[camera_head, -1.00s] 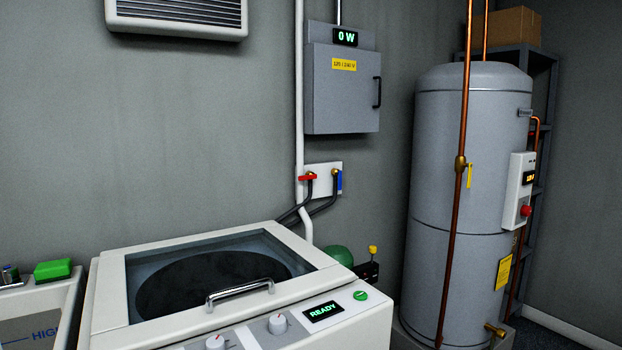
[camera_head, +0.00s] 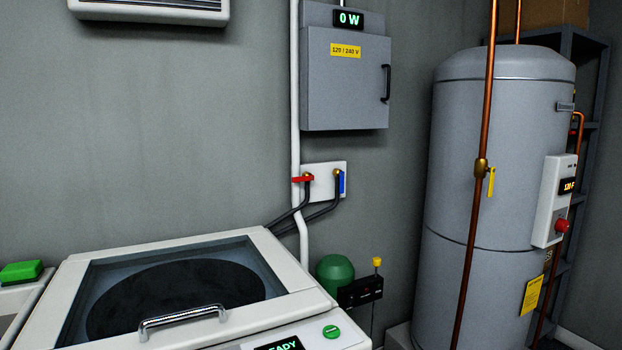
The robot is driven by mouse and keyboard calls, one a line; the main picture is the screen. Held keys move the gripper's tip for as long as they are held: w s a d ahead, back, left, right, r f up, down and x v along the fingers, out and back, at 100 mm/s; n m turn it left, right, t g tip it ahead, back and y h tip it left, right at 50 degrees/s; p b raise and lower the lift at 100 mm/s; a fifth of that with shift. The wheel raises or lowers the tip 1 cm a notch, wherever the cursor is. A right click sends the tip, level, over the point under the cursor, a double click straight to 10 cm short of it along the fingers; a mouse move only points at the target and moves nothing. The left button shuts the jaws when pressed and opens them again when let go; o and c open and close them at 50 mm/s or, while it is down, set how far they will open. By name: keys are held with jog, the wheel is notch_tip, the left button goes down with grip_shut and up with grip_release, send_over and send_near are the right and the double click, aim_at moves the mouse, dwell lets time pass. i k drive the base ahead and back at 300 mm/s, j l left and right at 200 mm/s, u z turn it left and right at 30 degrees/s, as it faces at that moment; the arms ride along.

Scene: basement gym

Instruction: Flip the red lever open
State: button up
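The red lever (camera_head: 303,179) is a small handle on a brass valve on a white wall plate (camera_head: 325,181), near the middle of the view. It lies horizontal, crosswise to the dark hose below it. Beside it on the same plate is a blue lever (camera_head: 341,181), which hangs vertical. Dark hoses run from both valves down to the left behind the washer. My gripper is not in view.
A top-loading washer (camera_head: 294,261) with a chrome handle stands in front of the wall below the levers. A grey electrical box (camera_head: 343,95) hangs above them. A green tank (camera_head: 334,272) sits lower right. A grey water heater (camera_head: 460,190) with copper pipes stands at right.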

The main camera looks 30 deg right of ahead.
aim_at(297, 179)
jog(key=l+u, duration=0.25)
jog(key=l, duration=1.8)
jog(key=l+u, duration=0.15)
jog(key=l, duration=0.9)
jog(key=i+l, duration=0.2)
jog(key=l, duration=0.2)
jog(key=i+l+u, duration=0.1)
jog(key=l, duration=0.3)
jog(key=i+j+z, duration=0.15)
jog(key=i+j, duration=0.3)
jog(key=i, duration=0.15)
